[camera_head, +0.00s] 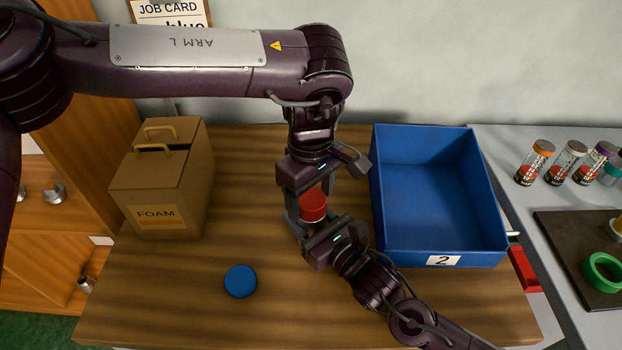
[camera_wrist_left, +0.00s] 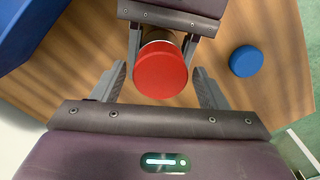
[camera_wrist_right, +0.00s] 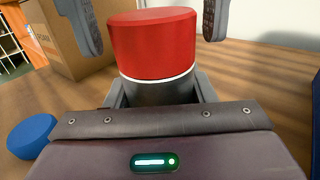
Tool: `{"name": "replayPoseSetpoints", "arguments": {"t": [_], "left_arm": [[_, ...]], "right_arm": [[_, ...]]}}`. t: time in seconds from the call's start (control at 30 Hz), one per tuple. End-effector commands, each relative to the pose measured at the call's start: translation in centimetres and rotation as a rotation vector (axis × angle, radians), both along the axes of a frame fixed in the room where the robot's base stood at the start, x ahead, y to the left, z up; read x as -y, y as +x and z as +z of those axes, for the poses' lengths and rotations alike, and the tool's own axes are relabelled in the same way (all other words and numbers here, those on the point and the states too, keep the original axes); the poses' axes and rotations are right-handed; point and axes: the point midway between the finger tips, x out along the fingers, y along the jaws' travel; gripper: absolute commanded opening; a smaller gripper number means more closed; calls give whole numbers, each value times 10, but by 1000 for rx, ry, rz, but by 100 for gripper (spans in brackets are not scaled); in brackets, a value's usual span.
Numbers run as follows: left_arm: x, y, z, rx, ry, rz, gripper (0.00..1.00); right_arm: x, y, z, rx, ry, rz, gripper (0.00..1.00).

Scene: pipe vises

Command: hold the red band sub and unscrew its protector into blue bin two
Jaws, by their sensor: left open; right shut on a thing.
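The sub stands upright with a red cap-like protector (camera_head: 313,204) on top. In the right wrist view its dark body (camera_wrist_right: 158,93) shows below the red protector (camera_wrist_right: 153,44), with a pale ring between them. My right gripper (camera_wrist_right: 160,98) is shut on the dark body. My left gripper (camera_wrist_left: 160,78) is open above, pointing down, its fingers on either side of the protector with gaps. A separate red band is not visible. Blue bin two (camera_head: 440,259), marked "2", is right of the grippers and its visible inside is empty.
A blue disc (camera_head: 240,281) lies on the wooden table, front left of the grippers. A cardboard FOAM box (camera_head: 190,170) stands at the left. On the grey bench at right are several capped tubes (camera_head: 565,163) and a dark mat (camera_head: 570,240) with a green ring (camera_head: 603,272).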

Motion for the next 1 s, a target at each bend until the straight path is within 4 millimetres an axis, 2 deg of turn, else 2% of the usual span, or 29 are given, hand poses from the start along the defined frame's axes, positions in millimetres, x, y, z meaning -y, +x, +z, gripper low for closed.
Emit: {"name": "replayPoseSetpoints", "arguments": {"t": [0.13, 0.4, 0.73, 0.87, 1.0], "left_arm": [[0, 0, -8, 0, 0, 0, 67], [0, 0, -9, 0, 0, 0, 66], [0, 0, -8, 0, 0, 0, 23], [0, 0, -9, -1, -1, 33, 22], [1, -1, -9, -2, -2, 244, 22]], "right_arm": [[0, 0, 1, 2, 1, -1, 0], [0, 0, 1, 2, 1, -1, 0], [0, 0, 1, 2, 2, -1, 0], [0, 0, 1, 2, 2, -1, 0], [0, 0, 1, 2, 2, -1, 0]]}}
